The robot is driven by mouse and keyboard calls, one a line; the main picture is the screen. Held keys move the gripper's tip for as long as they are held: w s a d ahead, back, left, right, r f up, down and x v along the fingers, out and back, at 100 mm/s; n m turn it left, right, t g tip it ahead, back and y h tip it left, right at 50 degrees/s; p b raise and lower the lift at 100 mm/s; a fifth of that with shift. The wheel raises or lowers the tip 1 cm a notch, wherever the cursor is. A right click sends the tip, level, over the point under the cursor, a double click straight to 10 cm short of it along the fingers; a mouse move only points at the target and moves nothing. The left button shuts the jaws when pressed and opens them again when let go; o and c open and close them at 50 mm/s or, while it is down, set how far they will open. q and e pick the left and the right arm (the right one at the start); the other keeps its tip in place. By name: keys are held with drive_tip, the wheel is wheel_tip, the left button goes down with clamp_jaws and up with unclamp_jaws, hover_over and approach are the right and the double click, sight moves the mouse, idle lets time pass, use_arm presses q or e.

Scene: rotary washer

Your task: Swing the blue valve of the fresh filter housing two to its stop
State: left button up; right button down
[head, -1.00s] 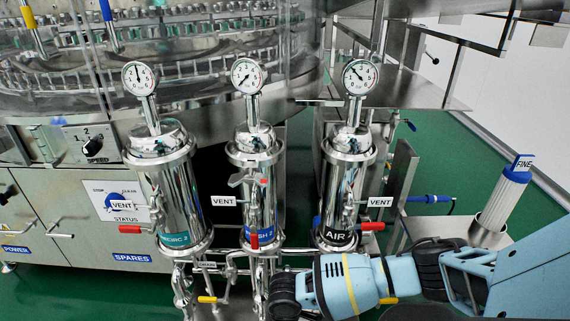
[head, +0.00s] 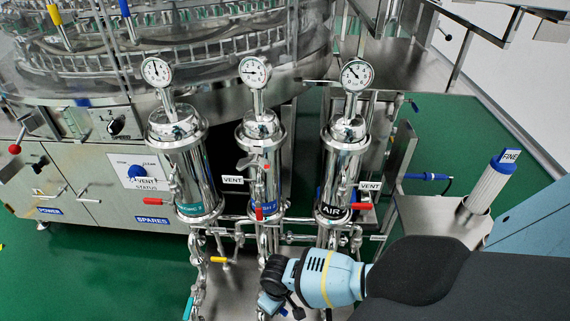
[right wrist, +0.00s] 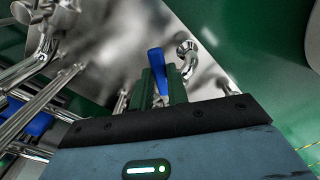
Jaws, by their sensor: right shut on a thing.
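The fresh filter housing two is the middle steel housing (head: 262,165), with a partly readable blue label ending in "SH 2". My right gripper shows in the head view (head: 270,302), low in front of the pipework under this housing. In the right wrist view, its dark green fingers (right wrist: 157,92) are shut on a blue valve handle (right wrist: 156,62), whose upper end sticks out beyond them. The valve body is mostly hidden by the fingers and my wrist. My left gripper is not in view.
The recirc housing (head: 185,165) stands to the left and the air housing (head: 340,165) to the right. Red handles and steel pipes crowd below them. A yellow handle (head: 218,261) sits left of my gripper. Another blue part (right wrist: 38,123) shows at the wrist view's left.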

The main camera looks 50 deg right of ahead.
drive_tip(key=shift+w+a+m+p, duration=0.45)
drive_tip(key=shift+a+m, duration=0.55)
drive_tip(key=shift+m, duration=0.85)
drive_tip(key=shift+w+a+m+p, duration=0.3)
drive_tip(key=shift+a+m+p, duration=0.5)
drive_tip(key=shift+m, duration=1.1)
drive_tip(key=shift+w+a+m+p, duration=0.3)
drive_tip(key=shift+a+m, duration=0.9)
drive_tip(key=shift+m, duration=0.65)
drive_tip(key=shift+w, duration=0.1)
drive_tip(key=c, duration=1.4)
unclamp_jaws()
drive_tip(key=shift+o, duration=0.2)
